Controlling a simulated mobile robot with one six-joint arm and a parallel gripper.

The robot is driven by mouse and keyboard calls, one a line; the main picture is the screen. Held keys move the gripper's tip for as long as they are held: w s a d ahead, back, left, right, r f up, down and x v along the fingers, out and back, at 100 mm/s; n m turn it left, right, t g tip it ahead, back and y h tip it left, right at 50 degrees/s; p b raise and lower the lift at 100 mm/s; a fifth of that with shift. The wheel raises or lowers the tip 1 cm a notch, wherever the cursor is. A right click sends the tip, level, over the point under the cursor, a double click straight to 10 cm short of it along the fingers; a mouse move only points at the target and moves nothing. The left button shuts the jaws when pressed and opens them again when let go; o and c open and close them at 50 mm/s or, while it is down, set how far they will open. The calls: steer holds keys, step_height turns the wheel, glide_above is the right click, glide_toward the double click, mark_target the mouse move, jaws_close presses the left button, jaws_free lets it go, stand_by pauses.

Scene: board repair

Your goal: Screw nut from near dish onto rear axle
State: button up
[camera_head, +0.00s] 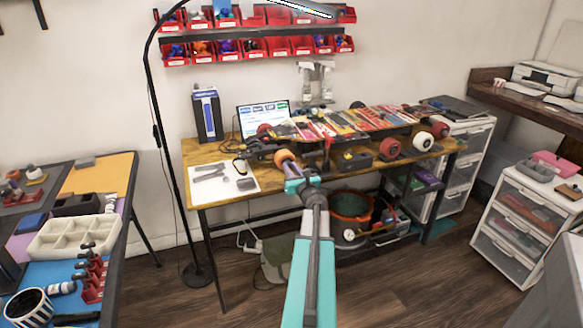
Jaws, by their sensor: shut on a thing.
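A board with a bright patterned deck (371,118) sits on the wooden workbench (217,152). An orange wheel (285,156) is at its left front, and pale and red wheels (390,148) are at its right. My gripper (289,172) is just in front of the orange wheel, close to it or touching; I cannot tell which. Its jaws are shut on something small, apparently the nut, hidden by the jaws. The axle end is also hidden. A dark open container (355,161) with something yellow at it stands right of my gripper. I cannot make out loose nuts.
A white sheet with grey tools (237,179) lies at the bench's left. A black lamp pole (173,190) stands at the bench's left end. An orange-rimmed bucket (351,206) is underneath. Drawer units (528,222) stand at right, and a cluttered table (117,170) at left.

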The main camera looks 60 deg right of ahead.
steer(key=shift+m+p, duration=1.75)
steer(key=shift+m, duration=0.05)
steer(key=shift+f+m+p, duration=0.1)
steer(key=shift+m+p, duration=0.3)
steer(key=shift+m, duration=0.2)
steer(key=o, duration=1)
steer(key=shift+c, duration=0.2)
steer(key=shift+c, duration=1.1)
steer(key=shift+w+b, duration=0.1)
steer(key=shift+b, duration=0.2)
steer(key=n+b, duration=0.4)
steer(key=b, duration=0.2)
steer(key=shift+n, duration=0.4)
steer(key=shift+n+b, duration=0.4)
steer(key=shift+b, duration=0.3)
